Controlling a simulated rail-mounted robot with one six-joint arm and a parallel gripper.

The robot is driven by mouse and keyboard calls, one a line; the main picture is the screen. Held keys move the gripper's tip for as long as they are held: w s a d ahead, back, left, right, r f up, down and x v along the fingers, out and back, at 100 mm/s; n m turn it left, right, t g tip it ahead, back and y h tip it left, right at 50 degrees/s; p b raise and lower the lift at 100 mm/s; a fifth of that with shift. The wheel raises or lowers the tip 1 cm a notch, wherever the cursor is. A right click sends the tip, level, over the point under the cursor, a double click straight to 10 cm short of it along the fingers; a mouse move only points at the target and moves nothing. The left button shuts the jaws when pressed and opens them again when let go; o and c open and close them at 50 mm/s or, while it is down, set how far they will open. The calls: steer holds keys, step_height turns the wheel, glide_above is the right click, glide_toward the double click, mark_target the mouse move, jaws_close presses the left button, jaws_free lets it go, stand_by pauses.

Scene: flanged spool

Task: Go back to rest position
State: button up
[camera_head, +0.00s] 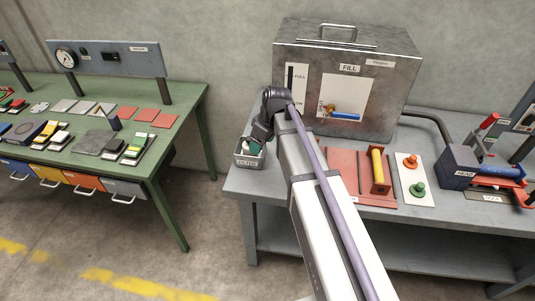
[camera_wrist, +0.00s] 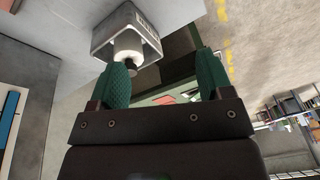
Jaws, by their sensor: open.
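My gripper (camera_wrist: 163,75) shows in the wrist view with its two green fingers spread apart and nothing between them. In the head view my arm reaches over the grey bench (camera_head: 240,183), and my gripper is mostly hidden at its left end, by a small grey bin (camera_head: 249,160). The bin also shows in the wrist view (camera_wrist: 104,38), with a white cylindrical part (camera_wrist: 128,46) at its opening. That part appears close to the left finger; I cannot tell whether they touch.
A large metal box (camera_head: 400,85) marked FILL stands behind my arm. Right of the arm are a yellow bar between red ends (camera_head: 377,166), a white plate (camera_head: 408,188) with orange and green knobs, and a dark blue device (camera_head: 462,172). A green table (camera_head: 190,105) stands left, across a floor gap.

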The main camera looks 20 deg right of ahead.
steer(key=s+a+m+g+h, duration=0.1)
steer(key=s+m, duration=0.7)
steer(key=s, duration=1)
steer(key=shift+a+f+h, duration=0.2)
steer(key=shift+a+h, duration=0.1)
steer(key=shift+h, duration=0.6)
